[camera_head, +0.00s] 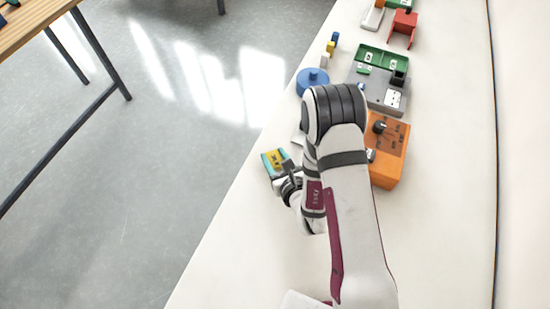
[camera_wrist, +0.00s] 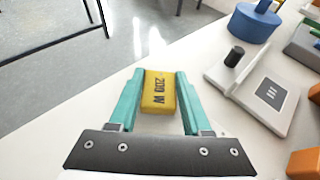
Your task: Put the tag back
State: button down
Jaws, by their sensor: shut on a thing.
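My gripper (camera_wrist: 160,78) has its two teal fingers shut on a yellow tag (camera_wrist: 159,96), a small block with dark "200 W" print. In the head view the gripper (camera_head: 274,160) is left of the arm, near the table's left edge, and the yellow tag (camera_head: 275,158) shows between the fingers. In the wrist view the tag appears over the white table; I cannot tell whether it touches it. A white plate (camera_wrist: 226,83) with a black peg (camera_wrist: 234,56) and a dark printed patch (camera_wrist: 271,93) lies to the right of the gripper. My arm hides most of this plate in the head view.
A blue round piece (camera_head: 312,82) stands behind the arm. An orange box (camera_head: 390,150) is right of the arm. A grey unit (camera_head: 378,92), a green tray (camera_head: 382,58) and a red stand (camera_head: 403,28) lie further back. The front table area is clear.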

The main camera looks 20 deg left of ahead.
jog(key=shift+f, duration=0.6)
jog(key=shift+f, duration=0.15)
jog(key=shift+c, duration=1.7)
grip_release()
